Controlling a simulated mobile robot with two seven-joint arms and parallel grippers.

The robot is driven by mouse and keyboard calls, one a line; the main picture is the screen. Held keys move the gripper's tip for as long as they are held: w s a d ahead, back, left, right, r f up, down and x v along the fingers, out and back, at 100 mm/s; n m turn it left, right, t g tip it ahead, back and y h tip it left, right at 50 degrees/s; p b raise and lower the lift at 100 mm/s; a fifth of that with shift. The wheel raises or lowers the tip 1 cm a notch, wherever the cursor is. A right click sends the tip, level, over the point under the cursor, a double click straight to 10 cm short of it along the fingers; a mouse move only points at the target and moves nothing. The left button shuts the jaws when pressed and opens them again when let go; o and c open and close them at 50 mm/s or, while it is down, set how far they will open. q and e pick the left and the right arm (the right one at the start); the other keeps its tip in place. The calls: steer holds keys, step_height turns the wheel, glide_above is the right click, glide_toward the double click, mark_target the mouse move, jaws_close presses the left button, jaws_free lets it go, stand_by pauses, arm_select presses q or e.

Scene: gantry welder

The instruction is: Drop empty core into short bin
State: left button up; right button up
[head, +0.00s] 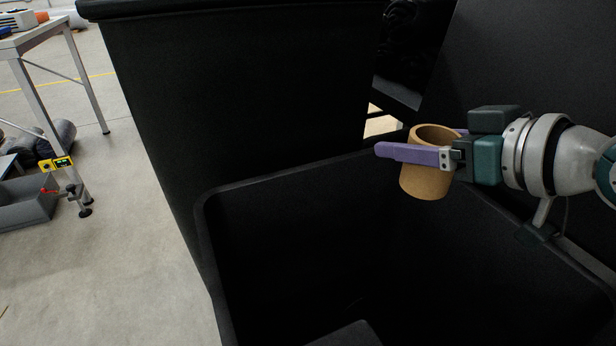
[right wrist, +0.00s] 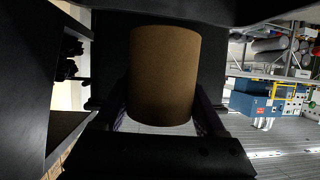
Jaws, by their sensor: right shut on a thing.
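The empty core (head: 427,180) is a short brown cardboard tube with an open top. My right gripper (head: 412,153) is shut on it, with one purple finger across its near side and the other mostly hidden behind it. The core is roughly upright and appears above the far right part of the short black bin (head: 290,176). The bin's inside is dark and its floor is hard to see. In the right wrist view the core (right wrist: 165,75) fills the middle between the fingers. My left gripper is not in view.
A tall black bin (head: 240,80) stands directly behind the short bin. A grey-framed table (head: 35,35) and a grey crate (head: 25,205) are at the far left. The floor (head: 140,220) between is mostly clear. The right wrist view shows a blue cabinet (right wrist: 268,97).

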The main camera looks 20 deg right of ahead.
arm_select(q)
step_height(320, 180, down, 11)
steer(key=b, duration=0.9)
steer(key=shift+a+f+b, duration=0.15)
steer(key=shift+b, duration=0.25)
arm_select(e)
step_height(320, 180, down, 13)
steer(key=a, duration=0.1)
steer(key=shift+a+f, duration=0.15)
steer(key=shift+a, duration=0.15)
steer(key=shift+w, duration=0.1)
steer(key=o, duration=1.3)
arm_select(q)
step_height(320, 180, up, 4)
steer(key=p, duration=0.4)
arm_select(e)
steer(key=v, duration=1)
